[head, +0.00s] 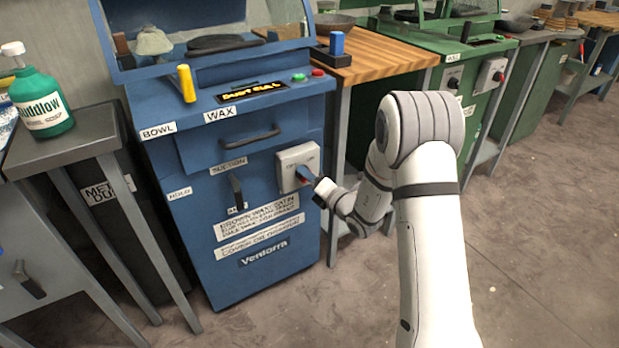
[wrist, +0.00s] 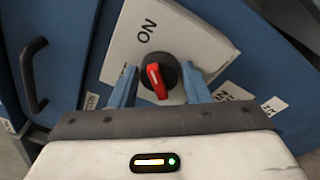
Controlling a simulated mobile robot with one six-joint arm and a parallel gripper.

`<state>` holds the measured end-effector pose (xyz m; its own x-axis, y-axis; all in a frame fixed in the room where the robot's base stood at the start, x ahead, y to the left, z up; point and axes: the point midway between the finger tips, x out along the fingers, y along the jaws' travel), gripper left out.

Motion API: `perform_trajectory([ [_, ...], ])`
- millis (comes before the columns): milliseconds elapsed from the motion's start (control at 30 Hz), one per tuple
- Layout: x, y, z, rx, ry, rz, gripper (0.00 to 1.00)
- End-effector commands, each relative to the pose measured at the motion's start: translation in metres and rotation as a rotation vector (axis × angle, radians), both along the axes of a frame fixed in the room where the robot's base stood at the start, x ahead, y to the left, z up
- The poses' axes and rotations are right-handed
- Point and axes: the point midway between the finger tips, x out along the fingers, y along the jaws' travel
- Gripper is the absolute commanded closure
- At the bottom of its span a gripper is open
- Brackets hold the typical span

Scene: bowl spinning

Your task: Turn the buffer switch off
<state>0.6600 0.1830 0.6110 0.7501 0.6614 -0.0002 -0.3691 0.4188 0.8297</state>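The buffer switch is a rotary knob (wrist: 160,76), black with a red handle, on a light grey box. The switch box (head: 297,165) is on the front of the blue buffer cabinet (head: 200,200). In the wrist view, the word "ON" shows on the box above the knob. My gripper (head: 308,174) is at the front of the box. In the wrist view my gripper (wrist: 160,92) is open, with one blue finger on each side of the knob and gaps between. In the head view the knob is hidden by my gripper.
A drawer handle (head: 250,135) and a lower black handle (head: 237,192) sit left of the switch box. A wooden-topped bench (head: 385,50) stands right of the cabinet, and a side table (head: 65,140) with a green bottle (head: 40,100) stands left. The floor (head: 540,230) at right is clear.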

Motion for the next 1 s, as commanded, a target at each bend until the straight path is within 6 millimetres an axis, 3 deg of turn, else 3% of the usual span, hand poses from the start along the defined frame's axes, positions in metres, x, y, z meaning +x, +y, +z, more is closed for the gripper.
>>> perform_trajectory([
  [300, -0.0003, 0.0003, -0.0001, 0.000, 0.000, 0.001, 0.84],
  [667, -0.0004, 0.0005, -0.0001, -0.049, -0.033, 0.001, 0.84],
  [1000, -0.0008, 0.0011, 0.0003, -0.256, -0.173, 0.001, 0.84],
])
